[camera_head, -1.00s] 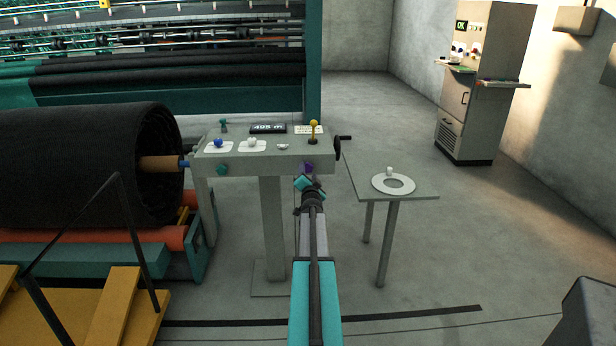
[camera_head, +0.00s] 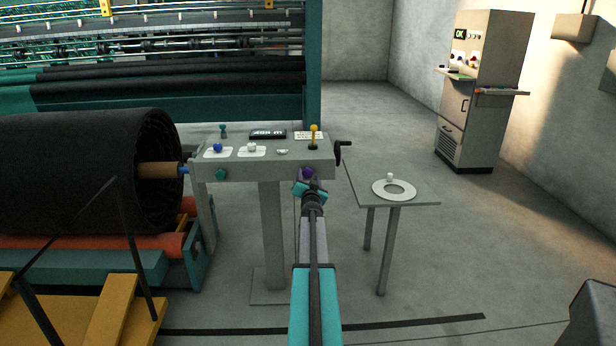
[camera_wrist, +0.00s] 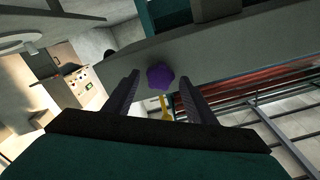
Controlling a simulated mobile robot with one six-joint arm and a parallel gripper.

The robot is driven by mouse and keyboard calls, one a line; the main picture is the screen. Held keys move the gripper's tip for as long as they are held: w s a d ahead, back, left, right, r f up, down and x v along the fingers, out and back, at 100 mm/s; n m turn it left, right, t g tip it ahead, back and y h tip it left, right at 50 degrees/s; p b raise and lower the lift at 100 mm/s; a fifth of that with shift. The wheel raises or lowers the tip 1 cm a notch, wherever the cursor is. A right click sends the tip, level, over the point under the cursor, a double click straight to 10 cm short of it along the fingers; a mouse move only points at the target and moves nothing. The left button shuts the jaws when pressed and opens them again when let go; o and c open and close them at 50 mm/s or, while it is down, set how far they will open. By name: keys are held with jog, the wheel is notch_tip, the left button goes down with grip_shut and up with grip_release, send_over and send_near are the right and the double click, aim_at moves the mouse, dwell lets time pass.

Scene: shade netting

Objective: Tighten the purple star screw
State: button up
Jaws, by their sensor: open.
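The purple star screw (camera_head: 308,173) sits on the front face of the grey control console (camera_head: 240,156), near its right end. In the wrist view the screw (camera_wrist: 160,76) shows as a purple knob between and just beyond my two dark fingertips. My gripper (camera_head: 309,186) is right in front of the screw in the head view. In the wrist view my gripper (camera_wrist: 160,84) is open, with one finger on each side of the screw and space between. I cannot tell whether the fingertips reach around it.
A teal star screw (camera_head: 220,174) is on the same face, further left. A yellow-topped lever (camera_head: 314,137) stands above, and a dark crank (camera_head: 340,152) sticks out at the right end. A small table (camera_head: 425,194) stands to the right. A black roll (camera_head: 80,165) lies left.

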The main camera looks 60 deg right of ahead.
aim_at(308, 174)
jog(key=shift+x, duration=1)
grip_shut()
jog(key=shift+r+m+p, duration=0.1)
jog(key=shift+m+p, duration=0.2)
jog(key=shift+p, duration=0.3)
grip_release()
jog(key=shift+s+a, duration=0.1)
jog(key=shift+v, duration=2.4)
